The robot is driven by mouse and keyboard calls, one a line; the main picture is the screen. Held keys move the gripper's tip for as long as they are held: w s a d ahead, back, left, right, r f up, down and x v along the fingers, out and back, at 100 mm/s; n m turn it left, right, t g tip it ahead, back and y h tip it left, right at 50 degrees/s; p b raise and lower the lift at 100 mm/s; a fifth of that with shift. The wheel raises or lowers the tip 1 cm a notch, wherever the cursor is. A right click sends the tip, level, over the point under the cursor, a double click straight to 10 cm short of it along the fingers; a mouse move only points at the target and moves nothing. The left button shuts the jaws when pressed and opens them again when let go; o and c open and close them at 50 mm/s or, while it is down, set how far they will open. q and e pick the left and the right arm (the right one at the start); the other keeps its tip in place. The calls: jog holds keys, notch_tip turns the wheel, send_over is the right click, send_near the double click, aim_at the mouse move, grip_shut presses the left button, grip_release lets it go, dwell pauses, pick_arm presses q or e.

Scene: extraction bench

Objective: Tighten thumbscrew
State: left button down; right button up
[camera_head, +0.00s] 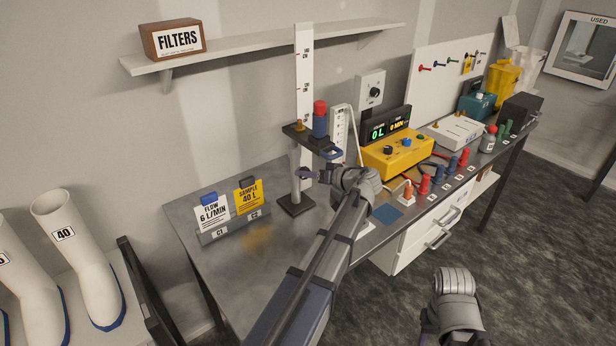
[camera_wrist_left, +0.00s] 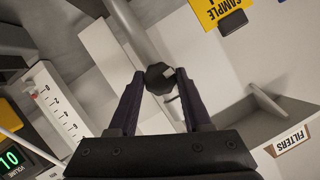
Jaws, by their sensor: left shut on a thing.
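The thumbscrew (camera_wrist_left: 159,79) is a dark faceted knob between the fingertips in the left wrist view. My left gripper (camera_wrist_left: 160,74) is shut on it, with one finger on each side. In the head view the left gripper (camera_head: 316,175) is beside the post of the stand (camera_head: 296,204), below its dark carriage (camera_head: 308,139), and the knob cannot be made out there. The carriage bears a blue cylinder with a red top (camera_head: 319,118). My right gripper (camera_head: 452,335) is low at the bottom edge, away from the bench, its fingertips cut off.
A yellow instrument (camera_head: 399,153) with a green-lit display (camera_head: 386,125) stands right of the stand. A shelf (camera_head: 270,47) with a filters box (camera_head: 173,40) is above.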

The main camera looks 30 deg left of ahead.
pick_arm(q)
jog(key=shift+f+m+g+y+b, duration=0.15)
jog(key=shift+m+g+y+b, duration=0.2)
jog(key=shift+m+y+b, duration=1.45)
jog(key=shift+f+m+g+y+b, duration=0.25)
jog(key=shift+m+y+b, duration=0.2)
jog(key=shift+m+b, duration=2.65)
jog(key=shift+f+m+g+y+b, duration=0.1)
jog(key=shift+m+g+y+b, duration=0.3)
jog(key=shift+m+y+b, duration=1.95)
jog(key=shift+m+h+p, duration=0.9)
jog(key=shift+m+h, duration=0.3)
jog(key=shift+m, duration=0.05)
jog(key=shift+c, duration=1.7)
grip_release()
jog(key=shift+w, duration=0.1)
jog(key=shift+r, duration=0.1)
